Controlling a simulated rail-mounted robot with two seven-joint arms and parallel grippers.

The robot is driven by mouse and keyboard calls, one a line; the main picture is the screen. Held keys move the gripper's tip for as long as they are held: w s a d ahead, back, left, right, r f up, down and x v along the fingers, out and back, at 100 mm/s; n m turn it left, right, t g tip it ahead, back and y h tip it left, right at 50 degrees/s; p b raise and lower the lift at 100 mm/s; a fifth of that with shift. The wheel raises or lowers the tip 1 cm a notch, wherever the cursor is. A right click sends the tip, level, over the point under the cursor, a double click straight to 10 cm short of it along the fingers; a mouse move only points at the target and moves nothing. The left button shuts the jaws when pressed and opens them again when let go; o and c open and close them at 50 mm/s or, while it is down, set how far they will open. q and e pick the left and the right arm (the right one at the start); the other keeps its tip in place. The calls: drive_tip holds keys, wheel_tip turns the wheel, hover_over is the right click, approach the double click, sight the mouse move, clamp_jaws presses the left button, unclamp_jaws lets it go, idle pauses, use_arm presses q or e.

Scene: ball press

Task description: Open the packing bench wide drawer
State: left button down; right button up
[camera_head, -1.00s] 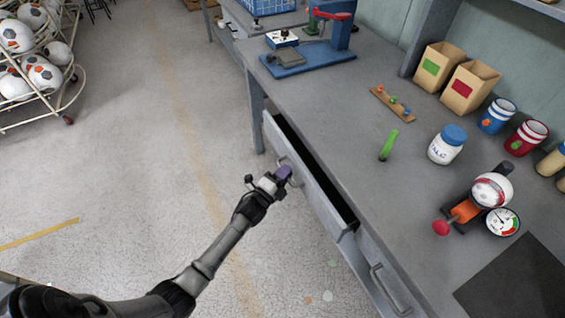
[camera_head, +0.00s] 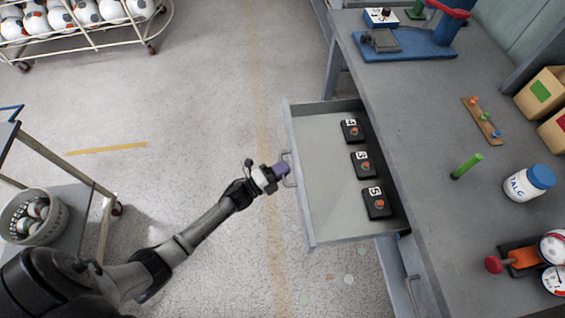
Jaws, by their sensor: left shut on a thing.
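The packing bench (camera_head: 420,130) has a grey top and stands at the right. Its wide drawer (camera_head: 322,195) is pulled well out to the left, and its inside shows. Three black numbered blocks (camera_head: 364,164) with orange-red centres lie in a row in the drawer, near the bench edge. My left gripper (camera_head: 284,171) is at the drawer's front and shut on the wire drawer handle (camera_head: 289,170). The fingertips partly hide the handle. My right gripper is not in view.
A second drawer handle (camera_head: 412,294) is at the lower right. A cart (camera_head: 60,190) with a basket (camera_head: 36,216) stands at the left, and a ball rack (camera_head: 80,30) at the upper left. The floor (camera_head: 190,110) left of the drawer is clear.

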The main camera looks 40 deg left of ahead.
use_arm(q)
drive_tip(key=shift+s+a, duration=0.4)
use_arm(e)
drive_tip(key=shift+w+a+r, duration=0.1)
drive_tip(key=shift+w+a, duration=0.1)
use_arm(q)
drive_tip(key=c, duration=1.2)
unclamp_jaws()
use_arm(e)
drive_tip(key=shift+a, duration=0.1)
use_arm(q)
drive_tip(key=shift+p+v, duration=0.9)
drive_tip(key=shift+v, duration=6)
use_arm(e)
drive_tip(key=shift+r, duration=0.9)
